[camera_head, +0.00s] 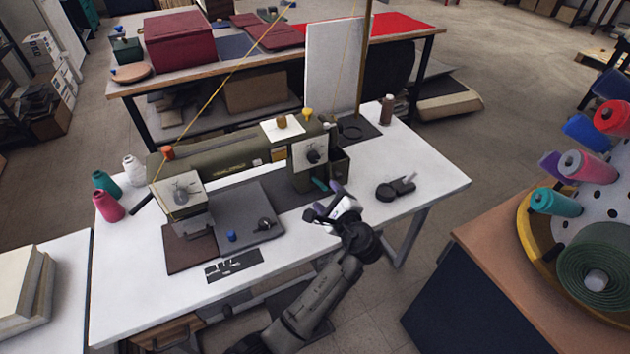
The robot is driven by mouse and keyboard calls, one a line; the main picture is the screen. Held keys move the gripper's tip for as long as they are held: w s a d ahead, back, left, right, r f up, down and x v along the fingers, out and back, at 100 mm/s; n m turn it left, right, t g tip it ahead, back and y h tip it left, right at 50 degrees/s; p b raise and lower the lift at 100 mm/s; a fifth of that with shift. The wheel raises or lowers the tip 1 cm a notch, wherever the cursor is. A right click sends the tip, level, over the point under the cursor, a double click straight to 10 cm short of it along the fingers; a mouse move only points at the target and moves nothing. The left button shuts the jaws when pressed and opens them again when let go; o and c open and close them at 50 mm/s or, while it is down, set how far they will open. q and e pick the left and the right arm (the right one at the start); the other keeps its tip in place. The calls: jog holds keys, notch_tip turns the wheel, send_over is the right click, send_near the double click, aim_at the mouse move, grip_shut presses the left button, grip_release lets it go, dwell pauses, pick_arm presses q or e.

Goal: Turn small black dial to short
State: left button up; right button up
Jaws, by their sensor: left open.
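A green sewing machine (225,156) stands on a white table. A small black dial (313,156) sits on a white plate at the machine's right end; its markings are too small to read. A larger grey dial (181,197) is on a white plate at the left end. Another small black knob (265,224) lies on the grey plate in front of the machine. My left gripper (325,204) is open, in front of and below the dial at the right end, apart from it. My right gripper is out of view.
Pink, teal and white thread cones (108,206) stand at the table's left end. A black round object with a handle (396,188) lies to the right of my gripper. A thread rack (540,230) stands farther right.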

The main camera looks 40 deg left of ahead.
aim_at(316, 160)
pick_arm(q)
jog(key=shift+m+y, duration=0.9)
jog(key=w+b+x, duration=0.1)
jog(key=b+x, duration=0.1)
jog(key=x, duration=0.2)
jog(key=w+d+b+x, duration=0.1)
jog(key=b+x, duration=0.1)
jog(key=x, duration=0.3)
jog(key=w+b+x, duration=0.1)
jog(key=b+x, duration=0.1)
jog(key=x, duration=0.3)
jog(key=shift+w+r+b, duration=0.15)
jog(key=shift+b, duration=0.15)
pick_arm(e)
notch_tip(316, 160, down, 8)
pick_arm(q)
jog(key=shift+d, duration=0.1)
jog(key=shift+c, duration=0.2)
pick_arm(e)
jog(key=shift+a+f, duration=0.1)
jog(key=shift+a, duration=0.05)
pick_arm(q)
jog(key=c, duration=0.9)
